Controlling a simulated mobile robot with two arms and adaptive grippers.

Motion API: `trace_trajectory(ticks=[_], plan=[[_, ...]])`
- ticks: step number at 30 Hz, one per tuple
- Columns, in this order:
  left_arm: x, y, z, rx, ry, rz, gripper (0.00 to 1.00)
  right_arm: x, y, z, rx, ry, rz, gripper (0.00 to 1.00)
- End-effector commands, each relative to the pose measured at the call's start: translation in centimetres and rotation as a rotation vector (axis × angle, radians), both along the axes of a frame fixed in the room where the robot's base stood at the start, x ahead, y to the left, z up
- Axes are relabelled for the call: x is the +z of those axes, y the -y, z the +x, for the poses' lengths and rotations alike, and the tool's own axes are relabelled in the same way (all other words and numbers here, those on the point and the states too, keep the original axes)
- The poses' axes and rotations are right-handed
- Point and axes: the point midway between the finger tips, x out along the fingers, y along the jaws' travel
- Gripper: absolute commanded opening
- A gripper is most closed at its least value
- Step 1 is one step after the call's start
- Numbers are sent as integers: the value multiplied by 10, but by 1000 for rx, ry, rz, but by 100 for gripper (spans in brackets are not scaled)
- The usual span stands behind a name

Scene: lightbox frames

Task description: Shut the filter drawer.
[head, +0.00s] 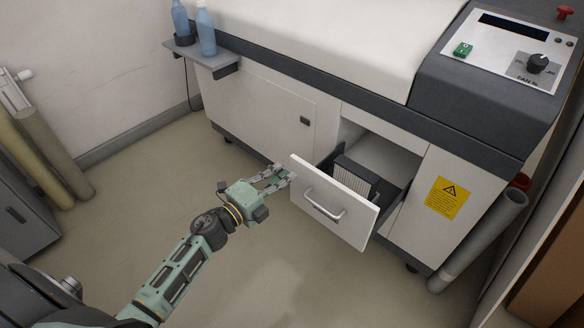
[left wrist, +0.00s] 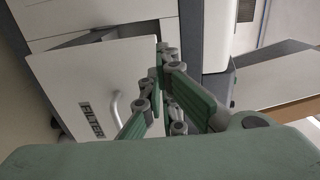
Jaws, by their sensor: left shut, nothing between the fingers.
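The filter drawer (head: 308,203) is pulled out of the white machine, its white front facing the floor space, with a bar handle (head: 325,205) on it. Inside it sits a dark-framed pleated filter (head: 353,178). My left gripper (head: 284,177) is shut and empty at the left edge of the drawer front; I cannot tell whether it touches. In the left wrist view, the drawer front (left wrist: 75,85) fills the left, and my left gripper's fingers (left wrist: 161,58) come together beside its edge. My right gripper is out of view.
The machine's cabinet door (head: 262,115) is closed left of the drawer. A yellow warning label (head: 447,198) is on the panel to the right. A grey tube (head: 485,238) stands at the machine's right corner. Blue bottles (head: 205,32) stand on a side shelf (head: 215,62). The floor (head: 280,270) before the drawer is clear.

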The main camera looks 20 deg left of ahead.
Motion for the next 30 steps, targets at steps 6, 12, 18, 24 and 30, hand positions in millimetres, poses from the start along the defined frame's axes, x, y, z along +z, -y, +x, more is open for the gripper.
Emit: trace_trajectory(ticks=[6,12,18,24,30], plan=[[0,11,31,0,1,-1,0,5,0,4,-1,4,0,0],[0,15,40,0,0,-1,0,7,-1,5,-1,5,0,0],[0,15,40,0,0,-1,0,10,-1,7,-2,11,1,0],[0,15,41,0,0,-1,0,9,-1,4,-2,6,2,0],[0,19,51,0,1,-1,0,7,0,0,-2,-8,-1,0]])
